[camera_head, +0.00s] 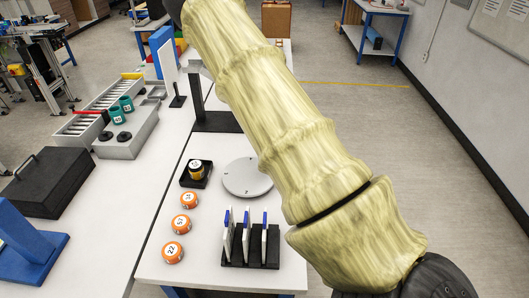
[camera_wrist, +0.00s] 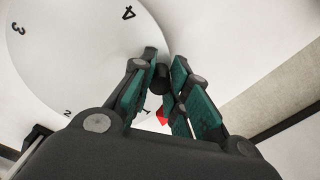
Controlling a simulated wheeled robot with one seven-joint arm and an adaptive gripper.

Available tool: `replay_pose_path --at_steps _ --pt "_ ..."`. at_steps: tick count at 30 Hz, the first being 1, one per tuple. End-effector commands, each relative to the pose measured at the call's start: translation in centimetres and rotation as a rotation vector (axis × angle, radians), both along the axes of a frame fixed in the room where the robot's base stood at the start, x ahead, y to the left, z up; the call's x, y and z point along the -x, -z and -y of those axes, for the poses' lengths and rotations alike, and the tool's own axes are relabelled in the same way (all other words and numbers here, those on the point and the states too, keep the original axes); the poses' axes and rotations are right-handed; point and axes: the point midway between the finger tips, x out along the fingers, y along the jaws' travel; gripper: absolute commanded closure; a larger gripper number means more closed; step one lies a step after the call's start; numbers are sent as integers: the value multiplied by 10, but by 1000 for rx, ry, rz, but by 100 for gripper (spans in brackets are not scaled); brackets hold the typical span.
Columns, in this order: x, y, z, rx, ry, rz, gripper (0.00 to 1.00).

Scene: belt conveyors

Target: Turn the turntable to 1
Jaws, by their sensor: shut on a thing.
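The turntable is a round light-grey disc (camera_head: 243,178) on the white table in the head view, its right side partly covered by my arm. In the wrist view the disc (camera_wrist: 70,50) fills the upper left, with the digits 3, 4 and 2 readable and a mark like a 1 beside my left finger. My gripper (camera_wrist: 160,85) is at the disc's edge, its fingers closed around a small dark knob (camera_wrist: 160,77). A red marker (camera_wrist: 162,116) shows between the fingers, partly hidden. The head view does not show my gripper.
A black rack with upright plates (camera_head: 250,247) stands in front of the turntable. Left of it are several orange-rimmed numbered discs (camera_head: 181,224) and a black tray (camera_head: 196,174) with a yellow-black piece. A black stand (camera_head: 215,122) is behind.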

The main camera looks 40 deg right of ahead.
Motion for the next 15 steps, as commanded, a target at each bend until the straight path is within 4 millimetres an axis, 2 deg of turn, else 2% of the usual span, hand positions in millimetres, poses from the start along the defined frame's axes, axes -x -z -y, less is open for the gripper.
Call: replay_pose_path --at_steps 4,5,8,15 --pt "0 -1 2 4 0 0 100" --pt "0 -1 2 4 0 0 78" --pt "0 -1 1 3 -2 0 60" --pt "-1 0 -1 2 -4 -1 59"
